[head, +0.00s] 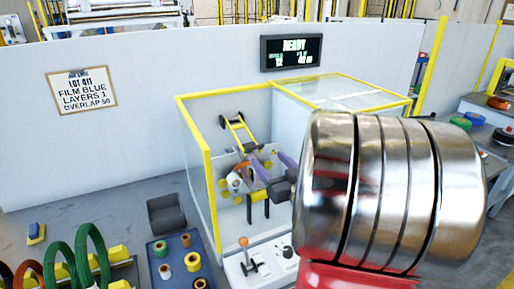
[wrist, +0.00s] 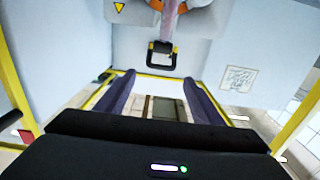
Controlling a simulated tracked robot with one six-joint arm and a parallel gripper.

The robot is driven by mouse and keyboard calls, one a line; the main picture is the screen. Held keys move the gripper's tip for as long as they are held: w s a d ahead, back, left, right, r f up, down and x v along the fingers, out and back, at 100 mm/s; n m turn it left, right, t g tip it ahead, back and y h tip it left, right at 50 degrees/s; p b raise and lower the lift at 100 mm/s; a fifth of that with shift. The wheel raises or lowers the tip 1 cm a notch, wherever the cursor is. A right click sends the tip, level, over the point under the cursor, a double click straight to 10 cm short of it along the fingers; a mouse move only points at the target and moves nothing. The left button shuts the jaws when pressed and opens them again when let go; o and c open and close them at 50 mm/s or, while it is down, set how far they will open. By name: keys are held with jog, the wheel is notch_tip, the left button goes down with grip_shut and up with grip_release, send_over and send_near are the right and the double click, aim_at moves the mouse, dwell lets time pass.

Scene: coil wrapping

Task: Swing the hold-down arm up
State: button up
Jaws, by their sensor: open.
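A yellow two-railed arm (head: 238,132) with black crossbar ends, which looks like the hold-down arm, slants inside the yellow-framed machine enclosure in the head view. My gripper (head: 268,162) reaches into the enclosure, just below and right of this arm. In the wrist view my gripper (wrist: 160,80) shows two purple fingers apart, with nothing between them. A black U-shaped handle with a yellow edge (wrist: 162,56) is ahead of the fingertips, apart from them. I cannot tell whether it belongs to the yellow arm. My wrist partly covers the coil area, where an orange ring (head: 236,181) shows.
The enclosure's yellow frame (head: 211,175) stands close to my gripper on the left. A control box with an orange-knobbed lever (head: 244,243) is in front. A blue tray of rolls (head: 176,262) and a grey bin (head: 166,214) stand to the left. A display (head: 291,52) reads READY.

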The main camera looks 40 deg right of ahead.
aim_at(259, 147)
jog(key=x, duration=1)
jog(key=shift+f, duration=0.1)
jog(key=shift+s, duration=0.1)
jog(key=shift+c, duration=0.5)
jog(key=c, duration=1.2)
jog(key=shift+d, duration=0.1)
jog(key=shift+s+d, duration=0.1)
